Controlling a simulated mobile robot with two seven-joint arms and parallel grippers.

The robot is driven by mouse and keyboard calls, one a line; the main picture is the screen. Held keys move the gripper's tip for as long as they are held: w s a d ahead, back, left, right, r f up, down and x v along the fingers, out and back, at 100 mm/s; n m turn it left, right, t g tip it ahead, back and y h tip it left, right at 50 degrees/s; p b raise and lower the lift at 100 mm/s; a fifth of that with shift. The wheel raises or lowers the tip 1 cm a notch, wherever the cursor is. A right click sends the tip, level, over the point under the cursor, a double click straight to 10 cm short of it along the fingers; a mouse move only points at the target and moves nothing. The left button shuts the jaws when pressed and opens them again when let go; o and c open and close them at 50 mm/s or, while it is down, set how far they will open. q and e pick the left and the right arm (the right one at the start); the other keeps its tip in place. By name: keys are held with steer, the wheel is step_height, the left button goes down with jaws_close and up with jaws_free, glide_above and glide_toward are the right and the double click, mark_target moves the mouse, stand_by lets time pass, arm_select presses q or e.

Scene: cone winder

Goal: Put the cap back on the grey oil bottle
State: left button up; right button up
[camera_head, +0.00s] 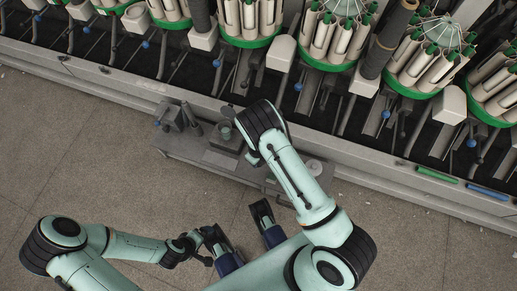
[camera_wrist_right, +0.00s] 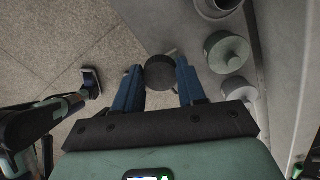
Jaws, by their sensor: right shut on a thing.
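In the right wrist view my right gripper (camera_wrist_right: 160,82) is shut on a dark round piece, which looks like the cap (camera_wrist_right: 160,72). The cap is held between the blue fingers, with floor behind it. A grey-green round container, which looks like the oil bottle (camera_wrist_right: 222,48), stands on the bench to the right of the gripper, apart from the cap. In the head view a grey-green container (camera_head: 226,133) shows on the bench beside my right arm; the right gripper is hidden there.
The grey bench (camera_head: 180,150) runs along the winder. It bears a vise-like tool (camera_head: 170,117) at its left and a pale disc (camera_head: 314,165) at its right. Green-rimmed carriers (camera_head: 250,42) of cones stand behind. Open floor (camera_head: 90,140) lies in front.

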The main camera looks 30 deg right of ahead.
arm_select(q)
steer(key=shift+s+d+r+g+p, duration=0.25)
steer(key=shift+s+r, duration=0.15)
steer(key=shift+s, duration=0.15)
steer(key=shift+s+d+r+g+p, duration=0.15)
steer(key=shift+s+d+r+p, duration=0.1)
steer(key=shift+s+r, duration=0.2)
arm_select(e)
steer(key=shift+r, duration=2.35)
steer(key=w+a+r+n, duration=0.3)
steer(key=w+r+n, duration=0.1)
steer(key=r+n, duration=0.35)
steer(key=w+a+r+n, duration=0.3)
steer(key=r+n, duration=0.4)
steer(key=n, duration=0.1)
steer(key=w+d+r+n, duration=0.1)
steer(key=d+r+n, duration=0.1)
steer(key=r+n, duration=0.6)
steer(key=w+d+r+n, duration=0.1)
steer(key=r+n, duration=0.8)
steer(key=shift+d+r, duration=0.35)
steer(key=shift+d, duration=0.05)
steer(key=shift+w, duration=0.15)
